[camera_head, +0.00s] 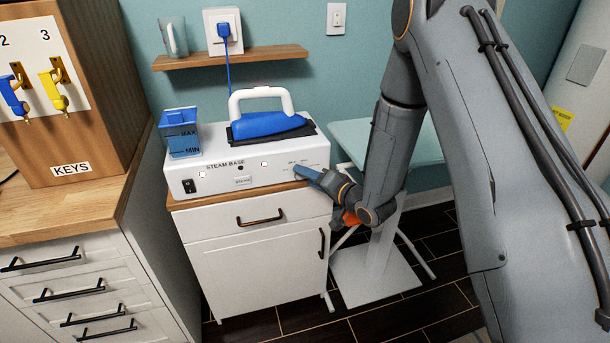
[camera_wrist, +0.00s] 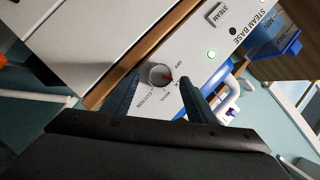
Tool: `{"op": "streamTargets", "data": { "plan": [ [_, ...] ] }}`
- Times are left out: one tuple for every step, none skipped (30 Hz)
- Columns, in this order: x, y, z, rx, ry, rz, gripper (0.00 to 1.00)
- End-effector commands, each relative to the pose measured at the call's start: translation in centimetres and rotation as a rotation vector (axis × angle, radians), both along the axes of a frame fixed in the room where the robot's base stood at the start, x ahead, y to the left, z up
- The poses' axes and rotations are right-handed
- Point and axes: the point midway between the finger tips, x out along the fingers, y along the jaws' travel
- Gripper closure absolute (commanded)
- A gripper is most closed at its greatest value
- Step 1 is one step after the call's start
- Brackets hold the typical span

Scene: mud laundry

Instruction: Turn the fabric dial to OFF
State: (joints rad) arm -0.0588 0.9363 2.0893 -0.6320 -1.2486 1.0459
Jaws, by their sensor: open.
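The fabric dial (camera_wrist: 158,74) is a round grey knob with a red mark, on the front of the white steam base (camera_head: 215,180). In the wrist view, OFF is printed right of the knob, with WOOL and COTTON below it. The red mark points right and slightly down, toward a label partly hidden beside the right finger, not straight at OFF. My gripper (camera_wrist: 157,83) is open, with one dark finger on each side of the knob; contact cannot be told. In the head view my gripper (camera_head: 308,176) is at the base's right end and hides the dial.
A blue iron (camera_head: 265,124) and a blue water tank (camera_head: 181,135) are on the steam base, above a white cabinet (camera_head: 250,260). A wooden key box (camera_head: 70,90) stands left. A pale ironing board (camera_head: 350,138) is behind my arm.

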Motion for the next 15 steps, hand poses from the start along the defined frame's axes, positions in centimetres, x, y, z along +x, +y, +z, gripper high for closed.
{"op": "streamTargets", "data": {
  "plan": [
    [0.4, 0.4, -0.13, -0.001, 0.0, 0.001, 0.48],
    [0.61, 0.57, -0.19, -0.001, 0.0, 0.001, 0.48],
    [0.84, 0.75, -0.25, -0.001, 0.0, 0.001, 0.48],
    [0.99, 0.86, -0.27, -0.001, -0.001, 0.0, 0.48],
    [1.13, 0.94, -0.29, -0.001, -0.001, 0.0, 0.48],
    [1.25, 1.01, -0.33, -0.001, -0.001, -0.001, 0.48],
    [1.31, 1.04, -0.37, -0.001, -0.001, -0.001, 0.48],
    [1.33, 1.05, -0.39, -0.001, -0.001, -0.001, 0.48],
    [1.35, 1.07, -0.41, -0.001, -0.001, -0.001, 0.48],
    [1.35, 1.06, -0.42, 0.0, 0.0, -0.001, 0.48],
    [1.35, 1.06, -0.42, 0.0, 0.0, -0.001, 0.48],
    [1.35, 1.05, -0.42, 0.0, 0.0, -0.001, 0.48],
    [1.35, 1.05, -0.42, -0.001, 0.0, 0.0, 0.48],
    [1.34, 1.04, -0.42, -0.001, 0.001, -0.001, 0.48],
    [1.34, 1.04, -0.42, -0.001, 0.0, 0.0, 0.53]
  ]
}}
